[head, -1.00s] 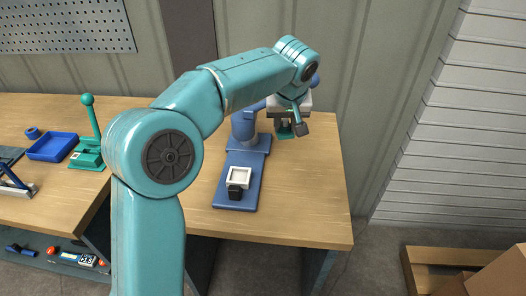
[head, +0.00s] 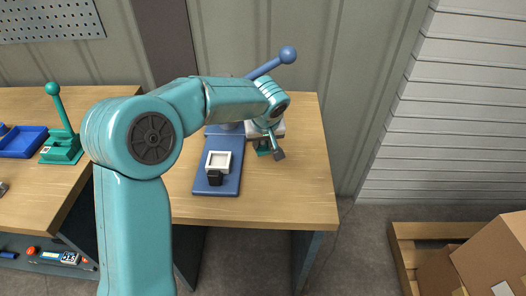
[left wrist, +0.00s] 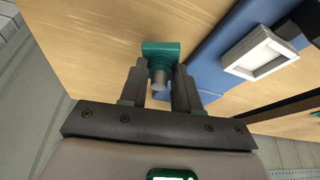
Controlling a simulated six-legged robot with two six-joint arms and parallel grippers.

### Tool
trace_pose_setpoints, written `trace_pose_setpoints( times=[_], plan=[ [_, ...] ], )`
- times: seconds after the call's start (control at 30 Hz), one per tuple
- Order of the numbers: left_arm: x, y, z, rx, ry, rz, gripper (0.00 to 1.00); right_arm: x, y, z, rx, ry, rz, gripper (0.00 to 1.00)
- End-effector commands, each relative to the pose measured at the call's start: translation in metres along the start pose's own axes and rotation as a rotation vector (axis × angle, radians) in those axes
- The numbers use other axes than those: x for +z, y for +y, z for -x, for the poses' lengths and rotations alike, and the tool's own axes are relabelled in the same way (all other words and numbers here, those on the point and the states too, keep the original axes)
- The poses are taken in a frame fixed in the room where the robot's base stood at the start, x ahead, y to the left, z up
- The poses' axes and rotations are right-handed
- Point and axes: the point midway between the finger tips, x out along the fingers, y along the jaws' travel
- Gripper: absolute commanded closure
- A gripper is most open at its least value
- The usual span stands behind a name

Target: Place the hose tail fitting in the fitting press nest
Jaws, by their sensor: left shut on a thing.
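The hose tail fitting, with a teal block end (left wrist: 160,48) and a grey stem, is between the fingers of my left gripper (left wrist: 160,88), which is shut on it. In the head view my left gripper (head: 264,141) hangs over the table, and the fitting's teal part (head: 262,149) shows below it. The fitting press (head: 230,182) is blue with a long lever. Its nest, a white square frame (head: 218,169), sits on the base, to the left of the gripper and apart from it. In the left wrist view the nest (left wrist: 242,66) is at upper right. My right gripper is out of view.
The press lever's ball (head: 288,55) rises behind my left arm. A green press (head: 62,147) and a blue tray (head: 22,141) are at the left. Bare wooden table (head: 300,185) lies to the right.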

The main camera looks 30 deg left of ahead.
Motion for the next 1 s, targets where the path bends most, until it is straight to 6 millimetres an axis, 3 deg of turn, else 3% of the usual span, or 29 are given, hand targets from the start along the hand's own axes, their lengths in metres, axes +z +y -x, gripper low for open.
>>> trace_pose_setpoints(
  times=[0.27, 0.67, 0.7, 0.77, 1.0],
  plan=[
    [0.014, 0.001, -0.038, -0.002, -0.003, -0.002, 1.0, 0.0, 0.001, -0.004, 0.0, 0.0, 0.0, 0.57],
    [0.016, 0.001, -0.043, 0.0, -0.001, 0.0, 1.0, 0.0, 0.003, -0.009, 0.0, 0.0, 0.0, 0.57],
    [0.016, 0.001, -0.042, 0.0, -0.001, 0.0, 0.62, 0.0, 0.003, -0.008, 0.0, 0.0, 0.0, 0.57],
    [0.015, 0.001, -0.042, 0.0, -0.001, -0.001, 0.43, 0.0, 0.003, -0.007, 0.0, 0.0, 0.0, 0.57],
    [0.015, 0.001, -0.042, -0.001, -0.001, -0.001, 0.43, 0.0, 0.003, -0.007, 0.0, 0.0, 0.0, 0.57]
  ],
)
